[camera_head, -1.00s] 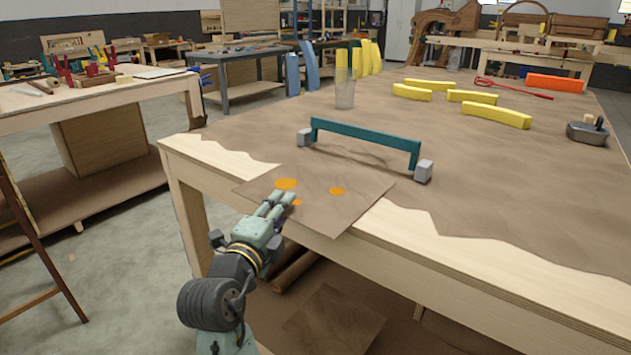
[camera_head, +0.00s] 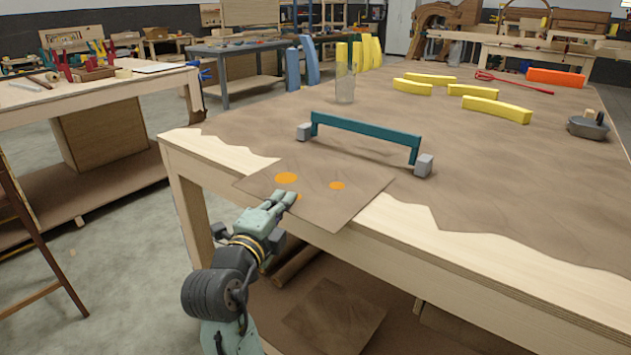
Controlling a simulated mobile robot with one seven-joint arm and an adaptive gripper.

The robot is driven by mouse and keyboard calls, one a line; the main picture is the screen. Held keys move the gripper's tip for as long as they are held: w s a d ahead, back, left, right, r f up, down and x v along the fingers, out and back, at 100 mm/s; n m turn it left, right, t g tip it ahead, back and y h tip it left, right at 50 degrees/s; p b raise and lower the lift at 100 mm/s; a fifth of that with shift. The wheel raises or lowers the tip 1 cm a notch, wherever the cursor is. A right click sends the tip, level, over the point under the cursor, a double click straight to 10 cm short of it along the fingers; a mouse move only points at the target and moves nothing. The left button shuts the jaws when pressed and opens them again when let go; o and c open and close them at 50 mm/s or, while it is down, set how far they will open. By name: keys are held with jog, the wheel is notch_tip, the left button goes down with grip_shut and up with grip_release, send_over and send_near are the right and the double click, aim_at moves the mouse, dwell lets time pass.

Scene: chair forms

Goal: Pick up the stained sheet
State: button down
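The stained sheet (camera_head: 340,208) is a flat brown square with orange spots. It lies on the near left part of the table, and its front corner reaches over the table's pale front edge. The sheet looks flat.
A teal bar with grey end blocks (camera_head: 365,133) stands just behind the sheet. A clear cup (camera_head: 345,90), yellow curved blocks (camera_head: 497,109) and a dark grey pan (camera_head: 587,130) are farther back. Another brown sheet (camera_head: 335,315) lies below the tabletop. Bare brown tabletop surrounds the bar.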

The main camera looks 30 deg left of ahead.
dwell(0.3)
notch_tip(320, 180, up, 18)
jog(key=b, duration=0.1)
dwell(0.4)
